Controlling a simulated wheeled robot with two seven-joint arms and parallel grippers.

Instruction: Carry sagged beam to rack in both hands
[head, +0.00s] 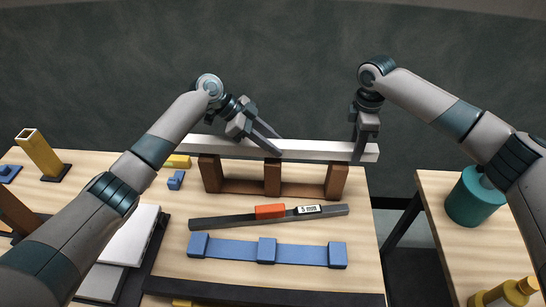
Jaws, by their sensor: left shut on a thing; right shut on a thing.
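A long pale grey beam (318,149) runs left to right in the head view, level or nearly so, directly above a brown three-post stand (272,179). I cannot tell whether it touches the posts, and no sag is clear. My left gripper (275,147) is shut on the beam near its middle, its fingers slanting down to the right. My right gripper (363,150) points down and is shut on the beam near its right end. My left forearm passes in front of the beam's left end. I cannot tell which thing is the rack.
In front of the stand lie a dark bar (225,222) with an orange block (270,211) and a "5 mm" label, then a blue strip (240,250) with three raised pads. A teal canister (470,203) stands on a separate right table (440,190), across a gap.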

